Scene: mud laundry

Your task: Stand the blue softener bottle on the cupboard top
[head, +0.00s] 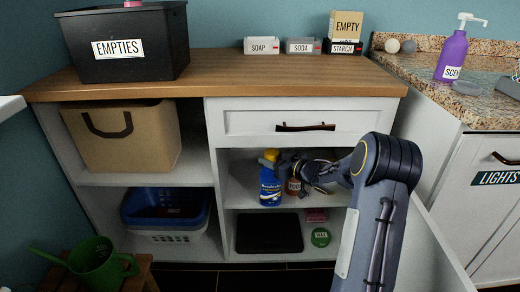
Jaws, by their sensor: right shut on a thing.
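The blue softener bottle (270,187) with a yellow cap stands upright in the cupboard's right side, at the height of the middle shelf. My right gripper (279,166) reaches into this opening from the right and is shut on the bottle near its neck. I cannot tell if the bottle's base touches the shelf. The cupboard top (220,72) is brown wood, above a white drawer. My left gripper is out of view.
A black EMPTIES bin (155,65) fills the top's left. Small SOAP (262,46), SODA (303,46) and STARCH (342,47) boxes line its back. The middle and front are clear. A brownish bottle (293,187) stands beside the blue one. An open door (428,255) is at right.

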